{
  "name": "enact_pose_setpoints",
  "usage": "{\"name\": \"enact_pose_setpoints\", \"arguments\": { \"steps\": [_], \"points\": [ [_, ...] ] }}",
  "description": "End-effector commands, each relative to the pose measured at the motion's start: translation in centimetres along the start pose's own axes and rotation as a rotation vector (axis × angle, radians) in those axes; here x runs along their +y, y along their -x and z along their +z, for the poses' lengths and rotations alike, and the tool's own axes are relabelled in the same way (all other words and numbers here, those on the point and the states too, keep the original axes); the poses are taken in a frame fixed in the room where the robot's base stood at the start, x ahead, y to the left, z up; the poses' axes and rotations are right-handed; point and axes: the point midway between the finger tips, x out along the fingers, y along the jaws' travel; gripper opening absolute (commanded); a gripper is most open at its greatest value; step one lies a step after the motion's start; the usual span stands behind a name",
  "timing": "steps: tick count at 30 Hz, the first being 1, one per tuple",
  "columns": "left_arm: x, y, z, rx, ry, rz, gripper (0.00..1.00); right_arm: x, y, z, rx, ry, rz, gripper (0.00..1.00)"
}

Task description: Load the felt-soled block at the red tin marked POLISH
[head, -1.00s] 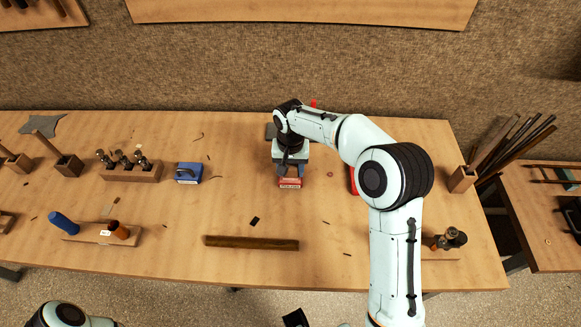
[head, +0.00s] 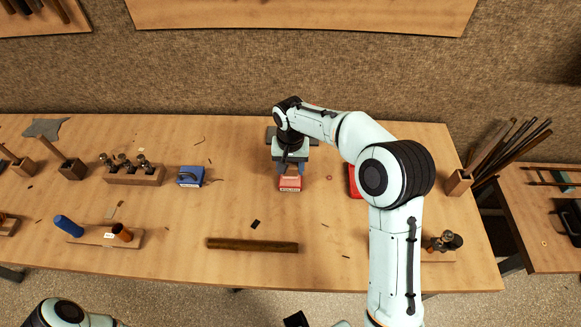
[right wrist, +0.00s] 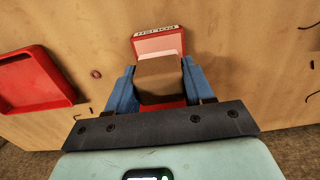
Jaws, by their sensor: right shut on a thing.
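The red tin (head: 290,184) stands on the bench with its pink inside facing up. Its white label shows upside down in the right wrist view (right wrist: 158,43). My right gripper (head: 290,166) is over the rear part of the tin and points down. In the right wrist view its blue fingers (right wrist: 158,88) are shut on the brown block (right wrist: 160,78). The block covers part of the tin. Its sole is hidden, and I cannot tell whether it touches the polish.
A red tray (head: 354,181) lies right of the tin and shows in the right wrist view (right wrist: 32,82). A dark wooden bar (head: 252,245) lies in front. Bench around the tin is mostly clear.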

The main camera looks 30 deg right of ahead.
Motion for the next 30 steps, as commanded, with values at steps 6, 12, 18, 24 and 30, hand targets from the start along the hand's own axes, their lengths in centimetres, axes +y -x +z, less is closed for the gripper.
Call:
{"name": "enact_pose_setpoints", "arguments": {
  "steps": [6, 12, 18, 24, 30],
  "points": [
    [0.7, 1.5, -0.4, 0.008, -0.003, 0.003, 0.43, -0.1, 2.2, -0.1, 0.003, 0.001, -0.002, 0.28],
    [1.2, 2.6, -0.7, 0.014, -0.005, 0.005, 0.43, -0.1, 3.7, -0.1, 0.002, 0.001, -0.001, 0.28],
    [1.4, 3.0, -0.8, 0.016, -0.006, 0.005, 0.43, 0.0, 4.2, 0.0, 0.000, 0.001, 0.000, 0.28],
    [1.3, 2.9, -0.8, 0.015, -0.005, 0.005, 0.43, 0.0, 4.1, 0.0, 0.000, 0.000, 0.000, 0.28],
    [1.3, 2.9, -0.8, 0.015, -0.005, 0.005, 0.43, 0.0, 4.1, 0.0, 0.001, 0.000, 0.000, 0.28]
  ]
}}
